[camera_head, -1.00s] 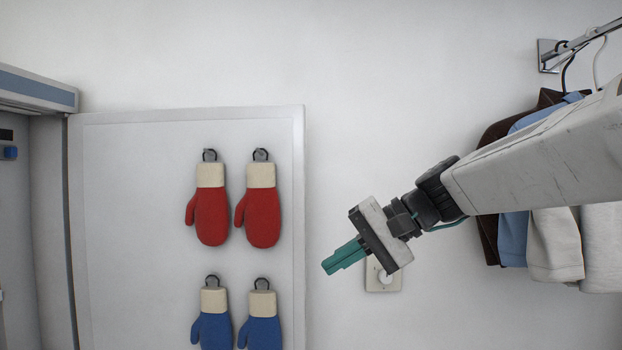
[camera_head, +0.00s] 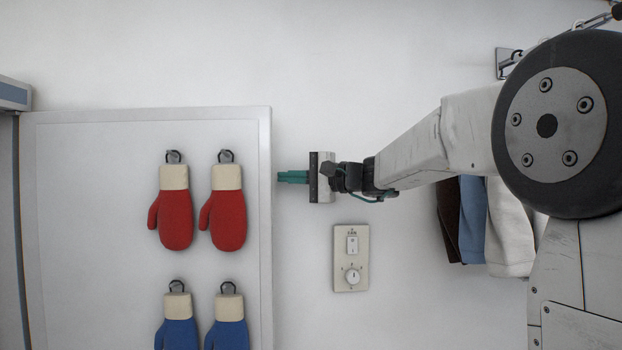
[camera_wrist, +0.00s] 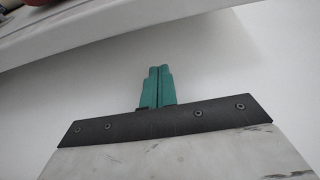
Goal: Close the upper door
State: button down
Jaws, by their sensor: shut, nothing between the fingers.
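The white upper door (camera_head: 100,200) stands open in the head view, its inner face towards me and its hinge side at the left. Red mittens hang on it, with blue ones below. My gripper (camera_head: 280,177) is just right of the door's free edge, its teal fingers pressed together, empty, and pointing left. In the wrist view the shut fingers (camera_wrist: 154,70) point up towards a pale slanted edge (camera_wrist: 100,38), which looks like the door's edge. I cannot tell whether they touch it.
A wall plate with a switch and knob (camera_head: 351,258) is below my gripper. Clothes (camera_head: 495,225) hang on a rail at the right, partly behind my arm. A cabinet corner (camera_head: 14,93) shows at the far left.

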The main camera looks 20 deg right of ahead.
jog(key=shift+s+a, duration=1.2)
jog(key=shift+s, duration=0.3)
